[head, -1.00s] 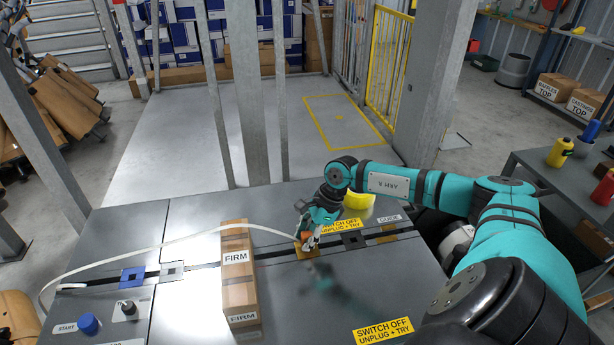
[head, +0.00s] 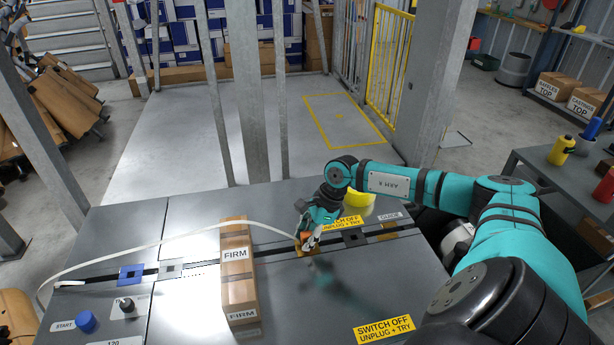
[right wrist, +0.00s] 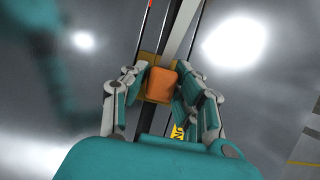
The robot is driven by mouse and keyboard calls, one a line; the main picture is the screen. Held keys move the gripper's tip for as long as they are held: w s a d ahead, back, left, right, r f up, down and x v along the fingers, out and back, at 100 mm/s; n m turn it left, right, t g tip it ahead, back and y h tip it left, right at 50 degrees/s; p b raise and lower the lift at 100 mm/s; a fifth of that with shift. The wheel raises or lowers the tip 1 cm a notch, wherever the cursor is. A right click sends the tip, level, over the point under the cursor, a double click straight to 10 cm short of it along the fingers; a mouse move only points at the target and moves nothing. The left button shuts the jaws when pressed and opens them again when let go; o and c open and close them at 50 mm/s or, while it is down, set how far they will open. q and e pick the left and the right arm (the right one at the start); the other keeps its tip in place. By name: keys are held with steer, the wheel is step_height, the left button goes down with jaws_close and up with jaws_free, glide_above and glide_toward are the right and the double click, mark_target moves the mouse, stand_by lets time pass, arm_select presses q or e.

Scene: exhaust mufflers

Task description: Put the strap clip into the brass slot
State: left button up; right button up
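In the head view the clip (head: 305,237) and my right gripper (head: 308,236) are low over the table's dark channel. The brass slot plate (right wrist: 147,92) lies directly behind the clip in the right wrist view and shows partly under the gripper in the head view (head: 304,249). The clip hides the slot opening, so I cannot tell whether it is inside. The white strap (head: 190,237) arches left from the clip. My left gripper is not in view.
A FIRM carton (head: 238,275) stands across the channel, left of my gripper, under the strap. Blue (head: 131,275) and grey (head: 171,269) slot plates lie farther left. A dark plate (head: 354,237) lies to the right. A blue START button (head: 86,321) stands front left.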

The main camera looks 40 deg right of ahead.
steer(key=o, duration=0.4)
steer(key=shift+o, duration=0.2)
steer(key=v, duration=1.2)
steer(key=shift+a, duration=0.1)
